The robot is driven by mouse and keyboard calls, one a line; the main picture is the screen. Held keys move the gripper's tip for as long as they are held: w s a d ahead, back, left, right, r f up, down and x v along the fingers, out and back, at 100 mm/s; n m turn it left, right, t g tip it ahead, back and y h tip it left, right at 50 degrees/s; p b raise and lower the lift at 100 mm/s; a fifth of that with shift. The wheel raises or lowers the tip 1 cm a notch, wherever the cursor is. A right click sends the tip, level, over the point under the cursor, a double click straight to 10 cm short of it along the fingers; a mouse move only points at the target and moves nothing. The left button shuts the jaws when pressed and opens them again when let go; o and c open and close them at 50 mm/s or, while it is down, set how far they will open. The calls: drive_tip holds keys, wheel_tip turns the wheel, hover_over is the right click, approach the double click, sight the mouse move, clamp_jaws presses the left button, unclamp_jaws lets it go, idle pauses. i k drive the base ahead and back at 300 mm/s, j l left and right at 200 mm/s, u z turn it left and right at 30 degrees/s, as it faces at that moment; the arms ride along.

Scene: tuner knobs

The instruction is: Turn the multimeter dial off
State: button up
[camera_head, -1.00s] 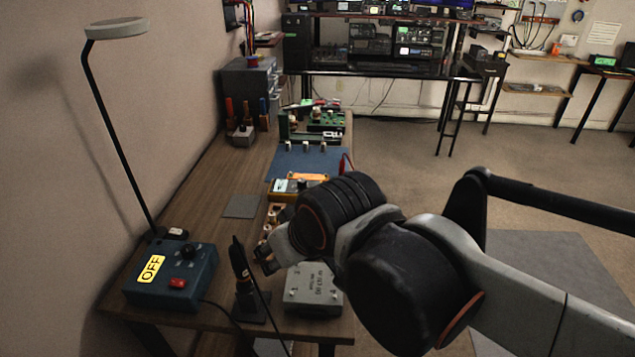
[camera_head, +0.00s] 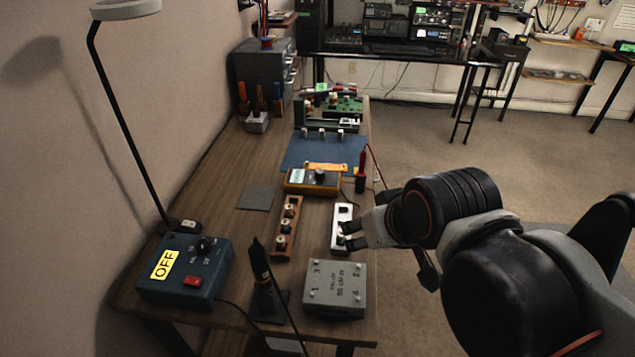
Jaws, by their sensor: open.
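The multimeter (camera_head: 313,181) is a yellow-edged box with a dark face, a pale display and a dark dial (camera_head: 320,174), lying on the wooden bench. The dial is too small for its setting to be read. My gripper (camera_head: 345,236) is open at the bench's right edge, nearer to me than the multimeter and a little right of it. Its fingertips are over or beside a white panel with small knobs (camera_head: 342,212); I cannot tell whether they touch it. Nothing shows between the fingers.
A wooden knob block (camera_head: 287,228), a grey box (camera_head: 335,289), a soldering iron in its stand (camera_head: 262,275) and a blue box marked OFF (camera_head: 185,268) stand nearer. A red probe (camera_head: 361,172) stands right of the multimeter. A grey pad (camera_head: 257,197) lies left.

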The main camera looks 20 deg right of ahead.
sight(319, 173)
drive_tip(key=l, duration=0.3)
drive_tip(key=i+l, duration=0.15)
drive_tip(key=l, duration=0.2)
drive_tip(key=i+l+z, duration=0.1)
drive_tip(key=i+l, duration=0.4)
drive_tip(key=l, duration=0.45)
drive_tip(key=j, duration=0.35)
